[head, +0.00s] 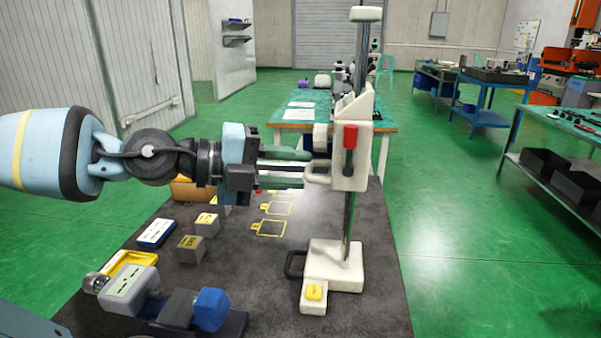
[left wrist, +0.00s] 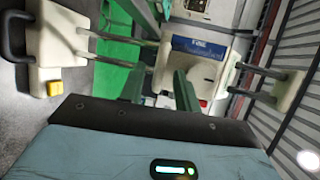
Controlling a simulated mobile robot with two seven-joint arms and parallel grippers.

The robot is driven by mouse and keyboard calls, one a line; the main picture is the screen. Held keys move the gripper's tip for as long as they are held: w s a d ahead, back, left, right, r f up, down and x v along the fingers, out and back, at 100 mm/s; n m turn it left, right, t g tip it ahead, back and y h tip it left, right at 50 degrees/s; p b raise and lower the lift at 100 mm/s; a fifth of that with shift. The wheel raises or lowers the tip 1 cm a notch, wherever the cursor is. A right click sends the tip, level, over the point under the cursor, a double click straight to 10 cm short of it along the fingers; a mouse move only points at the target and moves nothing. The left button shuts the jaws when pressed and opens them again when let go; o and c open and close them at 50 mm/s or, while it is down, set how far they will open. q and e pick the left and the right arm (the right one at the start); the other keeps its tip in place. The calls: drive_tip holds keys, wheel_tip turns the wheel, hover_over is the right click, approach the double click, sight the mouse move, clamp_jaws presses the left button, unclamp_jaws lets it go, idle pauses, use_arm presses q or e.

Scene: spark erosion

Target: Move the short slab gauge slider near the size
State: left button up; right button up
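A white height gauge stands upright on the dark table, its base (head: 338,262) low on two thin columns. Its slider (head: 351,160) sits high on the columns, with a red knob (head: 350,138) in front and a white handle (head: 317,172) on the left side. The slider also shows in the left wrist view with a blue label (left wrist: 200,48). My left gripper (head: 305,168) reaches from the left to the handle. Its two green fingers are apart, with the handle at their tips; contact is unclear. My right gripper is not in view.
Small labelled blocks (head: 191,248) and a blue-edged box (head: 156,233) lie on the table's left side. A grey device with a blue knob (head: 211,309) is at front left. Yellow outlines (head: 268,228) mark bare tabletop left of the gauge.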

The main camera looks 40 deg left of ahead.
use_arm(q)
drive_tip(key=shift+x, duration=0.75)
drive_tip(key=shift+c, duration=0.3)
clamp_jaws()
drive_tip(key=shift+b, duration=0.3)
